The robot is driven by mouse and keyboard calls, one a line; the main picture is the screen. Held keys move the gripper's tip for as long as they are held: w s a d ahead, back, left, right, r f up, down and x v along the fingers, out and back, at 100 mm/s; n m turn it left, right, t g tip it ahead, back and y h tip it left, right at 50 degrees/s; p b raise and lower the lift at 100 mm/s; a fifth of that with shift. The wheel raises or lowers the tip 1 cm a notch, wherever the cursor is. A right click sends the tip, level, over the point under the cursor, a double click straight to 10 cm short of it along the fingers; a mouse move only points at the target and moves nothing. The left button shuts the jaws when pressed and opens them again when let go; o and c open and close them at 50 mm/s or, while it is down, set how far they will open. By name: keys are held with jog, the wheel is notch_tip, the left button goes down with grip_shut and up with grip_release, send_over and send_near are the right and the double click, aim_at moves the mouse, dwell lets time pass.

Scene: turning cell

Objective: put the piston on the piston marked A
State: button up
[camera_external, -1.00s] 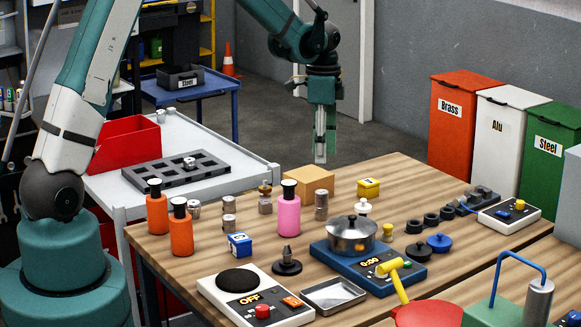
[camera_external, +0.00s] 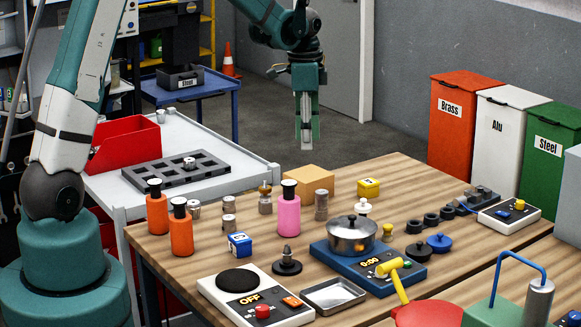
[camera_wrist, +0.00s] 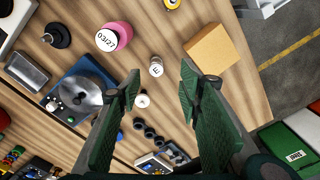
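Similar short metal cylinders stand left of the pink bottle, one behind (camera_external: 228,203) and one in front (camera_external: 228,222). Another (camera_external: 190,162) sits in the dark compartment tray. No letter A is readable.
A cardboard box (camera_external: 308,180) stands near the cylinder marked E. The pink bottle (camera_external: 288,213) and orange bottles (camera_external: 157,212) stand nearby. The dark tray (camera_external: 150,180) lies on a grey cart beside a red bin (camera_external: 128,143).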

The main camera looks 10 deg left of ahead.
jog(key=s+a+r+n+t, duration=0.1)
jog(key=s+a+r+n, duration=0.3)
jog(key=a+r, duration=0.5)
jog(key=s+a+r+n+t, duration=0.25)
jog(key=s+a+r, duration=0.2)
jog(key=a, duration=0.85)
jog(key=s+a+r+n+t, duration=0.1)
jog(key=s+a+n+t, duration=0.2)
jog(key=s+a+n, duration=0.7)
jog(key=s+a, duration=0.7)
jog(key=shift+a+r, duration=0.2)
jog(key=shift+r, duration=0.05)
